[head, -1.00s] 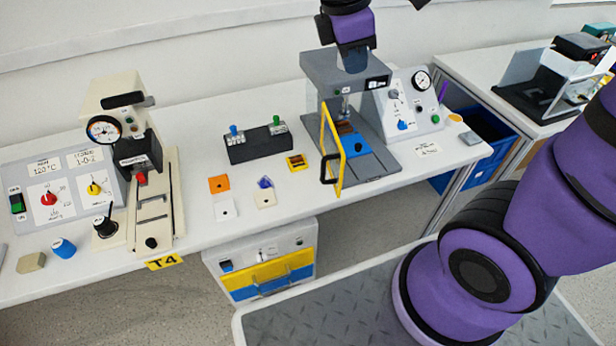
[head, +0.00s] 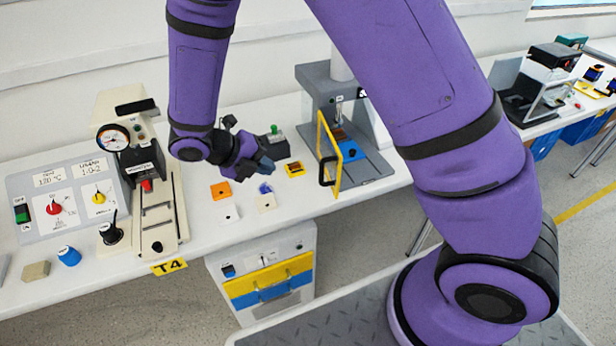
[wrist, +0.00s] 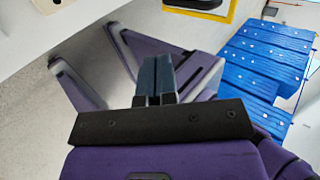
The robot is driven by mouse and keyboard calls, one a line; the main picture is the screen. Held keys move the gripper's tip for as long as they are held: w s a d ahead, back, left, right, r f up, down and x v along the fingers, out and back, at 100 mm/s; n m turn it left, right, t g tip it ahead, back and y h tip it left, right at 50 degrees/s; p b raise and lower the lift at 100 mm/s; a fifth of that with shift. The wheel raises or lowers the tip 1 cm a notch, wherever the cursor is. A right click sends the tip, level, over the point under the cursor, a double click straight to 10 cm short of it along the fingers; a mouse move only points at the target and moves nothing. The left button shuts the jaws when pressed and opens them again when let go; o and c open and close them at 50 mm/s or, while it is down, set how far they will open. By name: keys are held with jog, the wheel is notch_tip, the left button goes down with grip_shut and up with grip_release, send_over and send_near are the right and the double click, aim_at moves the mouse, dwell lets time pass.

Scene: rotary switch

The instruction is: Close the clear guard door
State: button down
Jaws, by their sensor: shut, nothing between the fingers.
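The clear guard door (head: 329,150) has a yellow frame and a black handle (head: 326,171). It stands open, swung out toward the front from the grey press (head: 322,82). Behind it, a blue block (head: 350,150) lies on the press base. My gripper (head: 267,167) is to the left of the door, above the table and apart from the door. Its fingers are small in the head view. In the wrist view the dark fingertips (wrist: 155,76) are together with nothing between them. I cannot tell whether the yellow-edged piece at the top of the wrist view is the door.
A beige press (head: 130,170) stands at the left. My upper arm hides part of the right side of the table.

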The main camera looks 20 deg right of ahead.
jog(key=d+r+x, duration=0.1)
jog(key=x, duration=1.2)
jog(key=shift+d+r, duration=0.3)
jog(key=shift+r, duration=0.1)
